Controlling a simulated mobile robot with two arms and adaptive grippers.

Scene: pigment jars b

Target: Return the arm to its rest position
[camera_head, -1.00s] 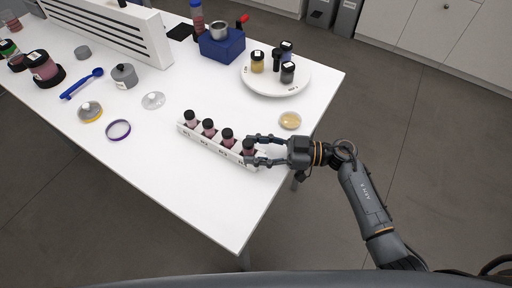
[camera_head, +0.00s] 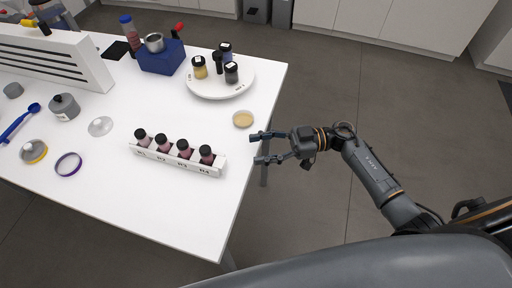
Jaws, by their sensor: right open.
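My right gripper (camera_head: 262,148) is open and empty, just past the right edge of the white table (camera_head: 150,215), with its fingers pointing left toward the tabletop. It is apart from the white rack (camera_head: 178,165), which stands near that edge with labelled slots. Several dark-capped jars of dark red pigment stand upright in the rack; the rightmost jar (camera_head: 207,155) is closest to my gripper. My left gripper is not in view.
A round white tray (camera_head: 218,92) holds several small jars. A shallow dish of yellowish stuff (camera_head: 243,119) lies near the table edge. A blue block (camera_head: 161,57) and a white slotted panel (camera_head: 50,62) stand farther back. Open floor lies to the right.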

